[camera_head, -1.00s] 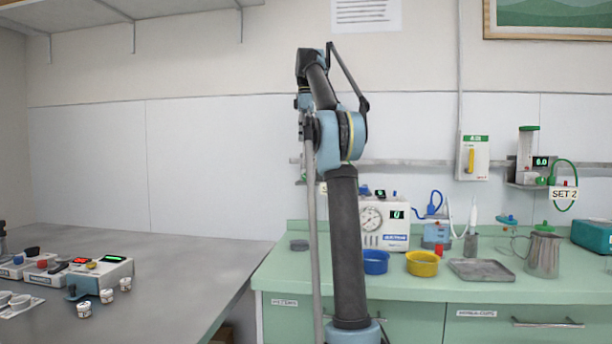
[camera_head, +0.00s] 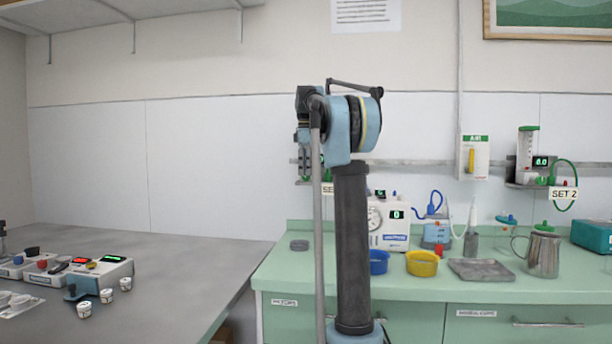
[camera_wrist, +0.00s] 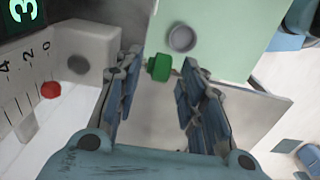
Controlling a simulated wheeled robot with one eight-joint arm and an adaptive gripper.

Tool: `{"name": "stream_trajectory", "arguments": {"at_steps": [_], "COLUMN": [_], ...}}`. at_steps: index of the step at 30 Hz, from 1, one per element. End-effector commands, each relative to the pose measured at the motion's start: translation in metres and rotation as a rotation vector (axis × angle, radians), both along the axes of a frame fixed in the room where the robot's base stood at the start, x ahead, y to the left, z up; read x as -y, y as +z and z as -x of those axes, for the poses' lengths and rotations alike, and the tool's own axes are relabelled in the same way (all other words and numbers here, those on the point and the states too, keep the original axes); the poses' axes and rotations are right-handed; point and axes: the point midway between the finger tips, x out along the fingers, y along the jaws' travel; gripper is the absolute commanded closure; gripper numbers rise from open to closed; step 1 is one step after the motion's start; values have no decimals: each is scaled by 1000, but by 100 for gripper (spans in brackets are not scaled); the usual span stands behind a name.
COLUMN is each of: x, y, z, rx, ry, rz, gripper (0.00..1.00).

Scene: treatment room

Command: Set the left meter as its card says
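The left meter is mostly hidden behind my arm in the head view; part of its card (camera_head: 328,188) shows, reading "SE", its number covered. In the wrist view the left meter's scale (camera_wrist: 28,95) shows marks 4, 2 and 0 with a red ball (camera_wrist: 51,90) near 0. Its green display (camera_wrist: 22,10) shows a cut-off 3. The green knob (camera_wrist: 160,67) lies between the fingertips of my open gripper (camera_wrist: 164,62); I cannot tell whether either finger touches it.
The right meter (camera_head: 525,150) hangs on the rail with a SET 2 card (camera_head: 563,194). Below, the green counter holds a blue bowl (camera_head: 378,262), a yellow bowl (camera_head: 422,264), a metal tray (camera_head: 481,270) and a jug (camera_head: 543,254). A grey table (camera_head: 190,258) stands left.

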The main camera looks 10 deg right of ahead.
Motion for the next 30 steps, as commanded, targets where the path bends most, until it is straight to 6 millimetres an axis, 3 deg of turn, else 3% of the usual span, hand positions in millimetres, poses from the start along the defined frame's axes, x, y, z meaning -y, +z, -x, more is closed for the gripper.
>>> {"name": "stream_trajectory", "arguments": {"at_steps": [6, 15, 20, 30], "x": [0, 0, 1, -1], "y": [-13, -14, -14, -14], "z": [0, 0, 0, 1], "rx": [0, 0, -1, -10], "ry": [0, 0, -1, 0], "rz": [0, 0, 0, 18], "gripper": [63, 63, 100, 100]}}
